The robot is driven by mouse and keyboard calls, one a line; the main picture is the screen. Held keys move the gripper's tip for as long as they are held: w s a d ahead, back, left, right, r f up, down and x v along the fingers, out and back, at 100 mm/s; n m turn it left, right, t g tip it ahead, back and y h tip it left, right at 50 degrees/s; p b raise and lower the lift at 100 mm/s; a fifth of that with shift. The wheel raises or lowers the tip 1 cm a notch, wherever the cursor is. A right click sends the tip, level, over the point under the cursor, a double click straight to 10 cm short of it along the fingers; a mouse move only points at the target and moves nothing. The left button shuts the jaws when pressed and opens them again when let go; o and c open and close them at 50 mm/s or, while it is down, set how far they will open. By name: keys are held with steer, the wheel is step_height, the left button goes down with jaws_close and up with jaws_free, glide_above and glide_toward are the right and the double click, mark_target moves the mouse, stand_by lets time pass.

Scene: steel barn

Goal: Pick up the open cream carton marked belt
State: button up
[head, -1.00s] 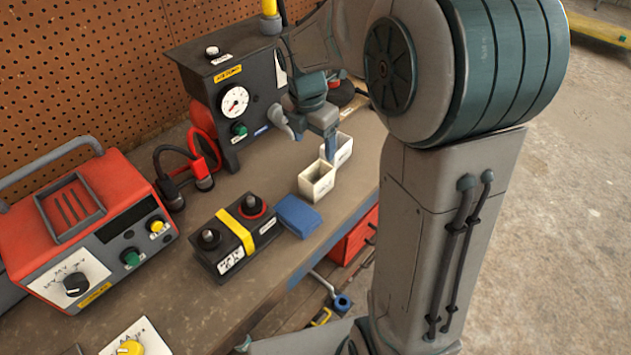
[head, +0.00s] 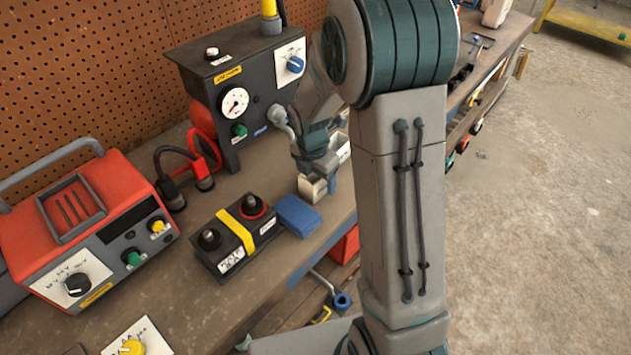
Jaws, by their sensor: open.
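Two open cream cartons stand close together near the bench's front edge. The nearer carton (head: 311,189) is partly covered by my gripper. The farther carton (head: 342,146) shows behind my gripper, to its right. Both bear small labels, too small to read, so I cannot tell which is marked belt. My gripper (head: 318,180) is open and points down at the nearer carton. One finger shows at that carton's right side; the other is hidden or merges with the carton. I cannot tell whether the fingers touch it.
A blue block (head: 298,215) lies just left of the nearer carton. Beside it is a black battery (head: 235,240) with a yellow strap. A black gauge unit (head: 222,92) stands behind, and a red charger (head: 85,230) at the left. The bench front edge is close.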

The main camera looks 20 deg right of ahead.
steer(key=shift+f, duration=0.1)
steer(key=shift+c, duration=0.3)
steer(key=c, duration=1)
